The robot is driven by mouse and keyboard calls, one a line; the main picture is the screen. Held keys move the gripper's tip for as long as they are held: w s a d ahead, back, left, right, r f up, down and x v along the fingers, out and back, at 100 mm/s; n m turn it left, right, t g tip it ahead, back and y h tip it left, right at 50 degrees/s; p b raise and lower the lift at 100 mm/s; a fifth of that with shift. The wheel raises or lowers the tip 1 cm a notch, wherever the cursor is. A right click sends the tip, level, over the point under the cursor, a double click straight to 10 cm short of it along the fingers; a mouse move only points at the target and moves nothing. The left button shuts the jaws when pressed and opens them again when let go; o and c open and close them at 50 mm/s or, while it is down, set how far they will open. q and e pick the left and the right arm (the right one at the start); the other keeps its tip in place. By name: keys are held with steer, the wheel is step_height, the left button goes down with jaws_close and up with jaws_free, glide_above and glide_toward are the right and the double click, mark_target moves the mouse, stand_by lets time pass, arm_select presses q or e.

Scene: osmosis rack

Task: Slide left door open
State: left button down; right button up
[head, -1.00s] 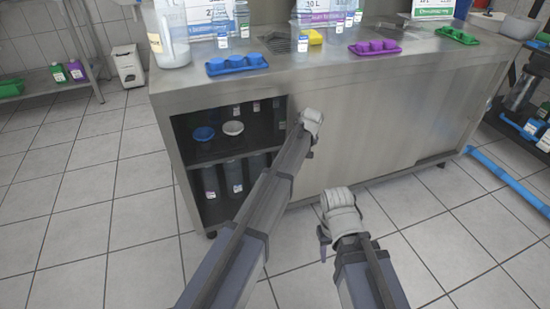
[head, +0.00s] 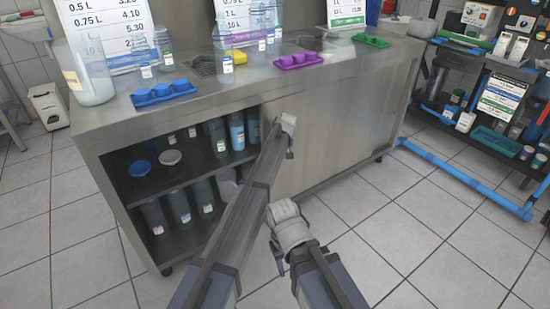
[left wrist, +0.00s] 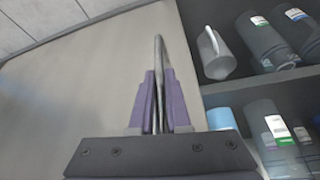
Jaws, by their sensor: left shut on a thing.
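The left door (head: 312,150) is a grey metal sliding panel on the front of the steel cabinet. Its left edge stands well to the right of the cabinet's left end, so a wide opening shows shelves inside. My left gripper (head: 287,126) is at this edge. In the left wrist view, its purple fingers (left wrist: 158,85) are closed around a thin upright metal handle on the door (left wrist: 80,85). My right gripper (head: 288,222) hangs empty in front of the cabinet, apart from it; its fingers are hard to make out.
The counter (head: 225,95) holds jugs, bottles and coloured trays. Tiled floor (head: 360,215) is free in front; a blue pipe (head: 465,180) runs at the right.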

arm_select(q)
steer(key=c, duration=0.9)
jaws_free()
steer(key=shift+r, duration=0.1)
